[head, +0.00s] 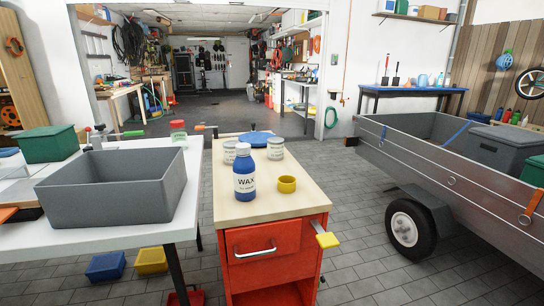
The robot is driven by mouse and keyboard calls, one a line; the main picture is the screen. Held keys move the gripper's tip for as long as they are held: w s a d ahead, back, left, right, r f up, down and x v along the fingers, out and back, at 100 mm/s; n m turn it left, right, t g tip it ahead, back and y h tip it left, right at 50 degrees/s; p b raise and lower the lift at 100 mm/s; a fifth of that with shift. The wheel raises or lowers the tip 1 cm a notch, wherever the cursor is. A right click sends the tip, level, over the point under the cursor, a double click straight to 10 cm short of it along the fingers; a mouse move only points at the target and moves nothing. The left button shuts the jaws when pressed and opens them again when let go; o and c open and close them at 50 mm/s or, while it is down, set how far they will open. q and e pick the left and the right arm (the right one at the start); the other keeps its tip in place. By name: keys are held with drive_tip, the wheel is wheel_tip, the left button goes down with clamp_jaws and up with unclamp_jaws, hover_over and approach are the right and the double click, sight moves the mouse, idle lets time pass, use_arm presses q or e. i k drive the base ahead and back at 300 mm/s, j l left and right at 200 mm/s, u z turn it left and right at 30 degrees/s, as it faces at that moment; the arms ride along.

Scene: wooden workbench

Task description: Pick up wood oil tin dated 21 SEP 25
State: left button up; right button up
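Two pale, round tins stand on the wooden top of the red workbench cabinet (240,209). The right tin (276,149) stands just behind and to the right of that bottle. Both tins have printed labels, too small to read here, so I cannot tell which one bears 21 SEP 25. Neither of my grippers is in view.
A yellow ring-shaped item (287,185) sits right of the bottle, and a blue round item (256,138) lies behind the tins. A large grey bin (115,195) stands on the white table at left. The front of the wooden top is clear. A trailer (440,165) stands at right.

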sight(275, 145)
drive_tip(key=l+u, duration=0.4)
drive_tip(key=l, duration=0.95)
drive_tip(key=k, duration=0.05)
